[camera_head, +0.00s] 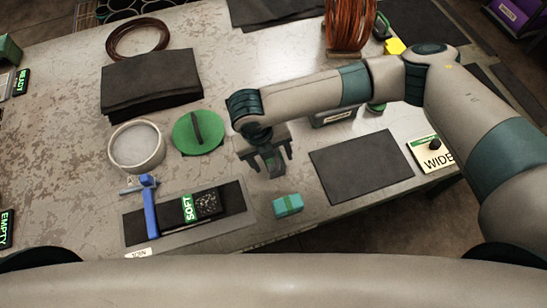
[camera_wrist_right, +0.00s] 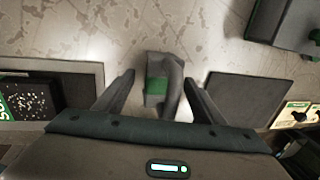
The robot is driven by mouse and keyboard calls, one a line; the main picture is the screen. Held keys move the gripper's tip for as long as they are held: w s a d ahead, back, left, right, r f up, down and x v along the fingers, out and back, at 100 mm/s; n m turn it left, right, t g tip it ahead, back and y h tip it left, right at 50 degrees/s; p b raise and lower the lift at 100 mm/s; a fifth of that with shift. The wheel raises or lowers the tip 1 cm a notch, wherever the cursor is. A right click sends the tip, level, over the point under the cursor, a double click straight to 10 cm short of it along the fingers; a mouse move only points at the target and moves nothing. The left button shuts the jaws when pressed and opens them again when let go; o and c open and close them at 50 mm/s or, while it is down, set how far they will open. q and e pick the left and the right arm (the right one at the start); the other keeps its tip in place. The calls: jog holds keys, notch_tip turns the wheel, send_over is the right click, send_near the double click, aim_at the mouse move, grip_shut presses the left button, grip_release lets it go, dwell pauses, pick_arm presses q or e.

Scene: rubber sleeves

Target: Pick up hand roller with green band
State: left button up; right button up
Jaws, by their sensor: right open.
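The hand roller (camera_head: 269,164) with the green band is a small grey piece lying on the table, partly hidden under my right gripper (camera_head: 268,158). In the right wrist view the roller (camera_wrist_right: 172,68) shows a curved grey body and a green band (camera_wrist_right: 157,86) on its left side. The right gripper's fingers (camera_wrist_right: 160,84) are open, one on each side of the roller, with gaps left and right. I cannot tell how far the fingertips are above the table. My left gripper is not in view.
A teal block (camera_head: 288,206) lies just in front. A dark mat (camera_head: 361,166) is to the right.

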jog(key=c, duration=1.4)
jog(key=shift+r, duration=0.1)
jog(key=shift+w+r+b, duration=0.1)
jog(key=shift+r+b, duration=0.2)
jog(key=shift+r, duration=0.15)
jog(key=r, duration=0.1)
jog(key=r+b, duration=0.1)
jog(key=r, duration=0.1)
jog(key=shift+s+d+r, duration=0.1)
jog(key=shift+s+d, duration=0.15)
jog(key=s+d+r+b, duration=0.1)
jog(key=s+d+r, duration=0.1)
jog(key=d, duration=0.1)
jog(key=s+d+r+b, duration=0.1)
jog(key=s+d+r, duration=0.1)
jog(key=d, duration=0.1)
jog(key=s+d+r+b, duration=0.1)
jog(key=s+d+r, duration=0.1)
jog(key=shift+s+d+r, duration=0.4)
